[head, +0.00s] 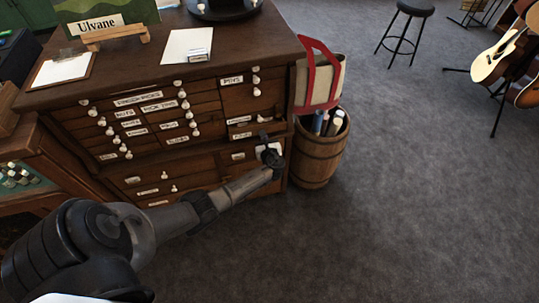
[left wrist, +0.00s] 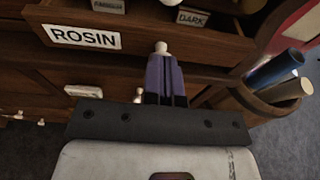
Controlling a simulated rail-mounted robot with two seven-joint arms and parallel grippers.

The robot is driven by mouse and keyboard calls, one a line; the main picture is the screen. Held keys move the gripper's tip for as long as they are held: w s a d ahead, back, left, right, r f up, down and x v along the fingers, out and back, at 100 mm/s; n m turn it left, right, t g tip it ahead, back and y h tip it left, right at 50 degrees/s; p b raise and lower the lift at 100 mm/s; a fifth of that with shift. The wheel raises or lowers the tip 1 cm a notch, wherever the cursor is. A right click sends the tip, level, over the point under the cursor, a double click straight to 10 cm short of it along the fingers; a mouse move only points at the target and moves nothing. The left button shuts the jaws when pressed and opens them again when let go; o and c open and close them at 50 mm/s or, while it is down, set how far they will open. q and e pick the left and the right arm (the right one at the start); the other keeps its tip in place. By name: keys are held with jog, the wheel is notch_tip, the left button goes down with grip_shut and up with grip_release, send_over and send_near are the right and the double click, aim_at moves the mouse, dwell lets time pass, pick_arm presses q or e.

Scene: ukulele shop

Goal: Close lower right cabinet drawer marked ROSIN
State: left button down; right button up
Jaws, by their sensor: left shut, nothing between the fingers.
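The ROSIN drawer (left wrist: 214,43) shows in the left wrist view, with its white label (left wrist: 85,36) at the left and a pale round knob (left wrist: 162,47) near the middle. Behind its top edge I see small labels, one reading DARK (left wrist: 192,18); the drawer appears pulled out. My left gripper (left wrist: 164,62) is shut and empty, its fingertips close to the knob in front of the drawer; I cannot tell whether they touch. In the head view my left gripper (head: 264,136) is at the cabinet's lower right and partly covers the drawer front. My right gripper is not in view.
The wooden cabinet (head: 285,52) has several other drawers with knobs. A barrel (head: 318,162) with rolled items and a red-handled bag (head: 328,80) stand close at its right. A clipboard (head: 62,70) lies on top.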

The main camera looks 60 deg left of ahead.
pick_arm(q)
jog(key=x, duration=0.2)
jog(key=b+x, duration=0.1)
jog(key=x, duration=0.1)
jog(key=shift+a+r, duration=0.2)
jog(key=shift+r, duration=0.15)
jog(key=shift+f, duration=0.2)
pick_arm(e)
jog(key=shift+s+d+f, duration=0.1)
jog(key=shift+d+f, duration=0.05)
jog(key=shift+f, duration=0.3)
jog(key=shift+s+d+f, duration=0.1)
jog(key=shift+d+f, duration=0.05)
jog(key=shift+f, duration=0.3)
pick_arm(q)
jog(key=shift+s+a, duration=0.1)
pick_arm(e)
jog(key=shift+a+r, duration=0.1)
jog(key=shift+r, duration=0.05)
